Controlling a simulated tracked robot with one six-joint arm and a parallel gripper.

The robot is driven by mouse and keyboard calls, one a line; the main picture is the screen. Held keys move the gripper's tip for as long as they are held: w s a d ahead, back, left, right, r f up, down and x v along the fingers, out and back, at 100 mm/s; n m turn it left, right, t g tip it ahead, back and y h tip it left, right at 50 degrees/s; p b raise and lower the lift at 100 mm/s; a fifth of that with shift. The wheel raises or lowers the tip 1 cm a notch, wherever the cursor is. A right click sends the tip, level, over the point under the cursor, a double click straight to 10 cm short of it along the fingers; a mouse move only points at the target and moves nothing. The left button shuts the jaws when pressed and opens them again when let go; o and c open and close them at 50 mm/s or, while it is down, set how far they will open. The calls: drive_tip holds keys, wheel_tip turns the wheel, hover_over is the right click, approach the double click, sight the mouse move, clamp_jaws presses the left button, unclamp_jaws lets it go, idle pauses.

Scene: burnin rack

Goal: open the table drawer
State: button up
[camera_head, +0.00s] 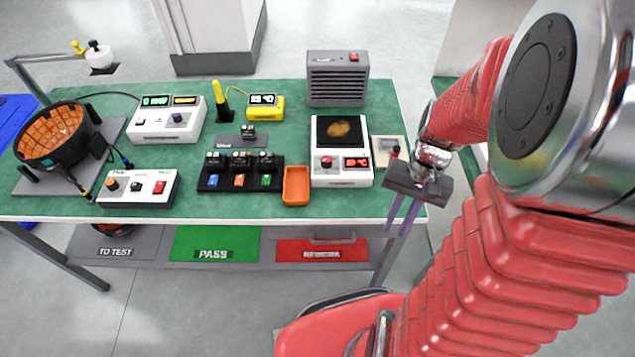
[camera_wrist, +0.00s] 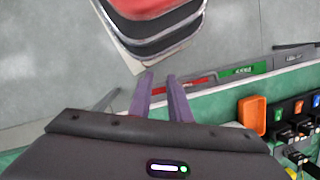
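The table (camera_head: 228,218) has a green top with a pale front edge. A grey bar handle (camera_head: 333,237) shows just below that edge, right of centre, above the red mat; the drawer front itself is mostly hidden under the tabletop. My gripper (camera_head: 396,233) hangs at the table's front right corner, to the right of the handle and apart from it. Its two purple fingers point down with a gap between them and nothing held. In the wrist view the fingers of my gripper (camera_wrist: 160,78) are also parted and empty, but I cannot make out the handle there.
Below the tabletop lie a grey TO TEST mat (camera_head: 116,245), a green PASS mat (camera_head: 214,243) and a red mat (camera_head: 300,251). A table leg (camera_head: 385,262) stands near my gripper. An orange tray (camera_head: 296,186) and white scale-like device (camera_head: 341,176) sit near the front edge. Floor in front is clear.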

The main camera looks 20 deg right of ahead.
drive_tip(key=s+f+m+g+y, duration=0.1)
drive_tip(key=s+f+m+y, duration=0.1)
drive_tip(key=f+m+y, duration=0.3)
drive_tip(key=s+f+m+g+y, duration=0.1)
drive_tip(key=s+f+m+y, duration=0.15)
drive_tip(key=f, duration=0.45)
drive_tip(key=m+t+y, duration=0.7)
drive_tip(key=m+t, duration=0.8)
drive_tip(key=m, duration=0.7)
approach(330, 241)
drive_tip(key=f+v, duration=0.1)
drive_tip(key=v, duration=0.3)
drive_tip(key=shift+r, duration=0.1)
drive_tip(key=shift+w+a, duration=0.1)
drive_tip(key=shift+x, duration=6.85)
drive_tip(key=shift+r, duration=0.1)
drive_tip(key=shift+c, duration=0.3)
